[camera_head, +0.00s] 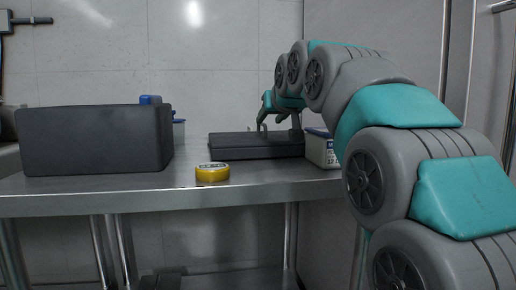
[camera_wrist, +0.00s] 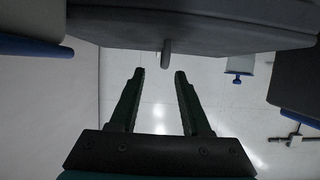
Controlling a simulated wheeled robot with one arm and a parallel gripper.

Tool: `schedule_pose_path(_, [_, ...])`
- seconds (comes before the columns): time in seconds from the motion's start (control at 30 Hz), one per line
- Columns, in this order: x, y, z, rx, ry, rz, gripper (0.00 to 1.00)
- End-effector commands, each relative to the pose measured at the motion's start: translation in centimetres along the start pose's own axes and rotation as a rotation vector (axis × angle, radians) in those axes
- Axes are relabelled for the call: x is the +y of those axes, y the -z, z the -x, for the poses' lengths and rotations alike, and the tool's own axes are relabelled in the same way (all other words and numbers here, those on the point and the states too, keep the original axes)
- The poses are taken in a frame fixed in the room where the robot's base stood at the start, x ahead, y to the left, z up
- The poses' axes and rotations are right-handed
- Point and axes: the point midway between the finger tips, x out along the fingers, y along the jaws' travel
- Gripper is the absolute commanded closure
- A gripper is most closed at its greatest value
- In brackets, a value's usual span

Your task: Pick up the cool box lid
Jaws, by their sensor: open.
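The cool box lid (camera_head: 238,148) is a dark grey slab lying flat on the steel table. My gripper (camera_head: 279,122) is over the lid, at its right part, with the fingers apart. In the wrist view the lid (camera_wrist: 230,32) fills the top of the picture, with a small grey upright handle (camera_wrist: 166,54) standing out from it. The open fingertips (camera_wrist: 159,72) are on either side of the handle's line, with nothing seen held between them. I cannot tell whether the fingertips overlap the handle in depth. The dark grey cool box (camera_head: 95,142) stands at the table's left.
A yellow round tin (camera_head: 212,173) sits near the front edge of the table (camera_head: 130,200). A white tub with a blue lid (camera_head: 322,151) stands close to the right of the cool box lid. Another blue-lidded tub (camera_head: 178,130) is behind the box. A wall is behind.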

Motion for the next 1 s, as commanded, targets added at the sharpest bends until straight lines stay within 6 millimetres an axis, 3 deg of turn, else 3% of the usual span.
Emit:
schedule_pose_path(0.13, [-0.1,0.0,-1.6,-0.002,0.0,0.0,0.53])
schedule_pose_path(0.43, [-0.3,0.3,-3.0,0.001,0.0,0.0,0.53])
schedule_pose_path(0.8, [-0.7,0.4,-6.8,-0.003,0.0,0.0,0.53])
schedule_pose_path(1.0, [-0.7,0.4,-7.1,-0.002,0.0,0.0,0.53])
